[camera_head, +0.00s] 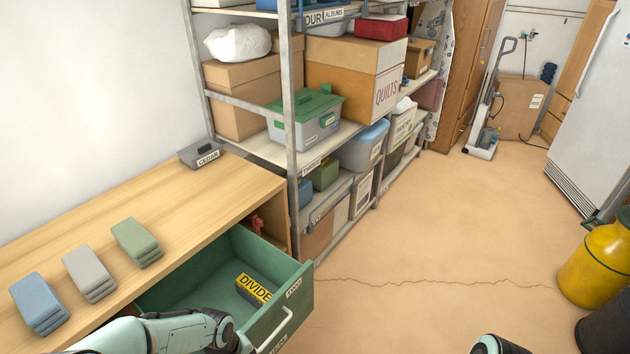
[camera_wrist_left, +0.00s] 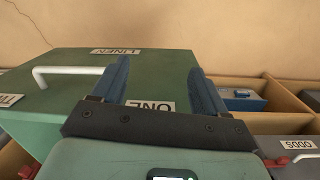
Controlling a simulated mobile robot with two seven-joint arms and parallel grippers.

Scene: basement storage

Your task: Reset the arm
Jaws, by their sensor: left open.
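My left arm (camera_head: 185,332) comes in along the bottom left of the head view, in front of the open green drawer (camera_head: 300,292). Its gripper is hidden or out of frame there. In the left wrist view my left gripper (camera_wrist_left: 162,85) is open, its two blue fingers apart with nothing held. Behind the fingers is a green drawer surface (camera_wrist_left: 80,78) with "LINEN" and "ONE" labels and a white handle (camera_wrist_left: 68,72) at the left. Whether the fingers touch it I cannot tell. A small part of my right arm shows at the bottom of the head view; its gripper is out of view.
The drawer holds a yellow-and-black "DIVIDE" block (camera_head: 253,290). Blue (camera_head: 40,303), grey (camera_head: 90,273) and green (camera_head: 136,242) stacks lie on the wooden top (camera_head: 190,200). Shelving (camera_head: 290,120) stands behind. A yellow cylinder (camera_head: 598,262) stands right; the middle floor is clear.

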